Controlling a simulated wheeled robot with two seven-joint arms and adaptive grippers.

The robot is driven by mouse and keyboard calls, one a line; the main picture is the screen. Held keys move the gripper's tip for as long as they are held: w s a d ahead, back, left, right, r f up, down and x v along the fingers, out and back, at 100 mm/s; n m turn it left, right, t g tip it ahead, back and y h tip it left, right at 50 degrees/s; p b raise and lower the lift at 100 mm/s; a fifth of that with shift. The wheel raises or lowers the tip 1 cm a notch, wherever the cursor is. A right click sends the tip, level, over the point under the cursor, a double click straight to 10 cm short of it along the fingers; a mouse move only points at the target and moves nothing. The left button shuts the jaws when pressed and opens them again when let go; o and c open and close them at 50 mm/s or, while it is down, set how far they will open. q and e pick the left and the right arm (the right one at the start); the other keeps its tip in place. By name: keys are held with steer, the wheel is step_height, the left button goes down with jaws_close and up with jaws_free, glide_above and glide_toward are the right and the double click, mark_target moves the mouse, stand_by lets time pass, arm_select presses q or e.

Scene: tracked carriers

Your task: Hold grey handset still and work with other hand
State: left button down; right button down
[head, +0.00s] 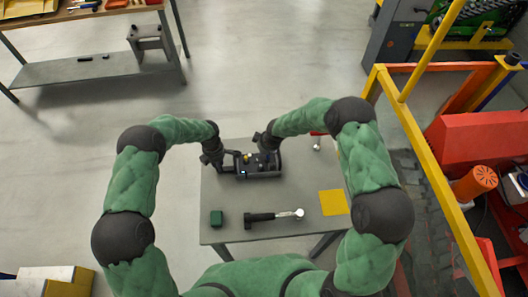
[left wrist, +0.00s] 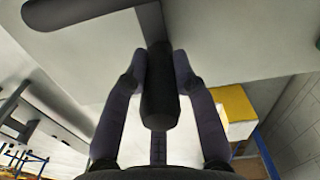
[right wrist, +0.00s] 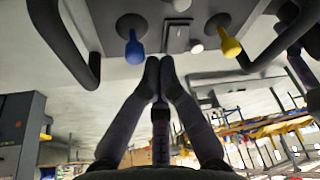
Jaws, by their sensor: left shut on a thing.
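The grey handset (head: 262,173) is a dark box with side handles, above the far middle of the table in the head view. My left gripper (head: 234,160) is at its left side, shut on the handle bar (left wrist: 159,85), which lies between the fingers in the left wrist view. My right gripper (head: 265,148) is over the handset's far side. In the right wrist view its fingertips (right wrist: 160,68) are together with nothing seen between them. Beyond them show the handset's face, a blue stick (right wrist: 134,47), a yellow stick (right wrist: 228,43) and pale knobs.
On the grey table (head: 225,195) lie a green block (head: 216,218), a black-handled tool with a round pale head (head: 272,216), a yellow square (head: 333,202) and a small round-ended item (head: 317,146). A yellow rail (head: 425,150) stands at the right.

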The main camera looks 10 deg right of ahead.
steer(key=w+a, duration=0.2)
steer(key=w, duration=0.1)
steer(key=shift+r, duration=0.2)
steer(key=s+v, duration=0.1)
steer(key=v, duration=0.9)
steer(key=shift+f, duration=0.2)
arm_select(q)
steer(key=c, duration=0.9)
jaws_free()
steer(key=shift+r, duration=0.15)
